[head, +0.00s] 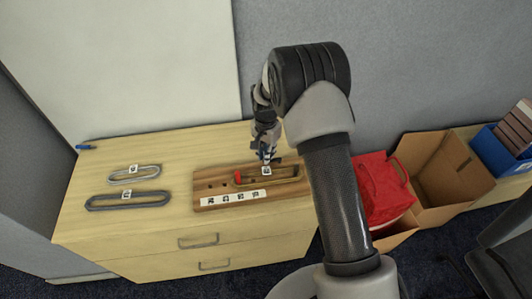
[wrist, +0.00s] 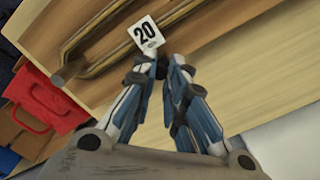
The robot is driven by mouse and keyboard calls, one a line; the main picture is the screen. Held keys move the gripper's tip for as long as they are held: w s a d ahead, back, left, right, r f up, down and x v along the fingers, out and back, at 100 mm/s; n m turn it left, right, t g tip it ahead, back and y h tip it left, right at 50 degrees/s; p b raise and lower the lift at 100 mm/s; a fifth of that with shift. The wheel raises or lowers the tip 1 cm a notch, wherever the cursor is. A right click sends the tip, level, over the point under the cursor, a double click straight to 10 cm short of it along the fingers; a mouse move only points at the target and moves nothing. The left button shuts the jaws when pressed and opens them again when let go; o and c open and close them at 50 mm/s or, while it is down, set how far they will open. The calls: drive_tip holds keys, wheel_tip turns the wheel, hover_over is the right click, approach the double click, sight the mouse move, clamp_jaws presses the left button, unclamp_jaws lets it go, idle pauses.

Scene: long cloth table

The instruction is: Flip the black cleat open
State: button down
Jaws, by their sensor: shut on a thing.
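My gripper (head: 266,158) points down at the far side of a brown wooden board (head: 203,200) on the cabinet top. The tag also shows in the head view (head: 266,170), just below the fingers.
A red piece (head: 238,177) and several white tags (head: 236,198) are on the board. Two oval loops, light (head: 135,174) and dark (head: 128,200), lie left. A red bag (head: 383,190) and cardboard box (head: 445,180) stand right.

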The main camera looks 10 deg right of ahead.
drive_tip(key=c, duration=1.6)
unclamp_jaws()
wheel_tip(320, 180, up, 12)
